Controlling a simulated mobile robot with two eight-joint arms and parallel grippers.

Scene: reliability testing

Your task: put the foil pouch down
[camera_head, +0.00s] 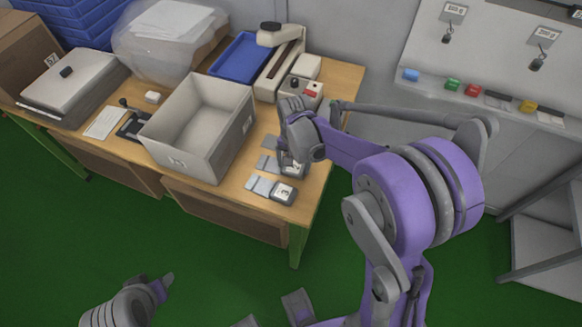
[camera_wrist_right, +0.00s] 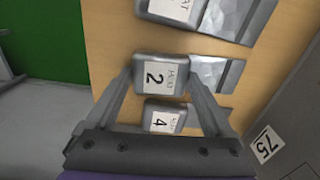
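Grey foil-like pieces, each beside a dark block with a white number label, lie in a row on the wooden table (camera_head: 318,200). In the right wrist view, a crinkled foil piece (camera_wrist_right: 216,72) lies beside the block labelled 2 (camera_wrist_right: 158,76). My right gripper (camera_wrist_right: 160,78) is over this row with its fingers spread either side of that block. I see nothing clamped between them; whether the fingertips touch the block is unclear. In the head view, my right gripper (camera_head: 298,152) hides part of the row. My left gripper (camera_head: 168,281) is low at left, off the table.
A grey open box (camera_head: 178,162) stands left of the row. A small device with a red button (camera_head: 300,90) is behind. Green floor (camera_head: 220,265) lies in front.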

